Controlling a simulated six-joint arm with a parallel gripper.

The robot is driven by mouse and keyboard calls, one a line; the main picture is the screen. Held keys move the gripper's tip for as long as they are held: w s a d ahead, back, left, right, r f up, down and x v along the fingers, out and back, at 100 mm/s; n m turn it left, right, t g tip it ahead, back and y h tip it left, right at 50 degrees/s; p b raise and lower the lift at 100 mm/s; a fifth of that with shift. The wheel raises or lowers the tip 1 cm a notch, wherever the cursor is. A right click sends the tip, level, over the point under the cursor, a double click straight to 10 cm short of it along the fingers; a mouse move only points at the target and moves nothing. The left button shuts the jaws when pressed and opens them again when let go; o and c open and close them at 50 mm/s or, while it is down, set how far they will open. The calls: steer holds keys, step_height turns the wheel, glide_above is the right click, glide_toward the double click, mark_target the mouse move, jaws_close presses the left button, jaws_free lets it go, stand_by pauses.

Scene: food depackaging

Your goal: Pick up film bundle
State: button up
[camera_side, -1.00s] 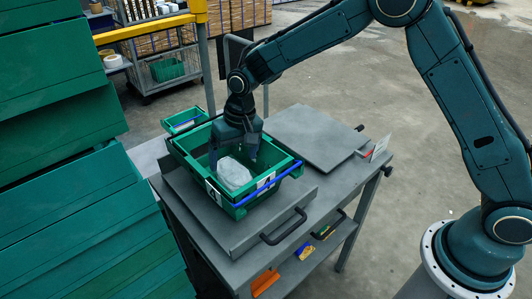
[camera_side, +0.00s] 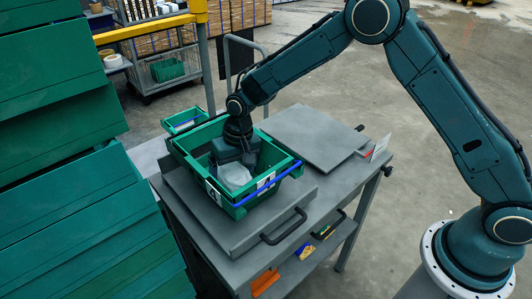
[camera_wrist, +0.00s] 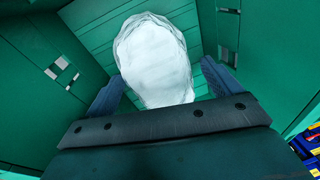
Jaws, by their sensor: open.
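The film bundle (camera_side: 234,177) is a whitish, crumpled lump inside the green crate (camera_side: 238,207) on the cart. It also shows in the wrist view (camera_wrist: 154,62), in front of my gripper. My gripper (camera_side: 236,163) is down inside the crate at the bundle. In the wrist view my gripper (camera_wrist: 160,80) has its two fingers apart, one on each side of the bundle. Whether the fingers touch the bundle cannot be told. The fingertips are hidden in the side view.
The crate walls stand close around my gripper, with a blue bar (camera_side: 267,186) along the front right rim. A small green bin (camera_side: 184,121) sits behind the crate. A grey flat plate (camera_side: 313,137) lies on the cart to the right. Stacked green crates (camera_side: 60,150) stand at left.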

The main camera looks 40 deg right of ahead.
mark_target(232, 167)
steer(key=c, duration=1.1)
step_height(232, 167, up, 20)
stand_by(0.5)
stand_by(0.5)
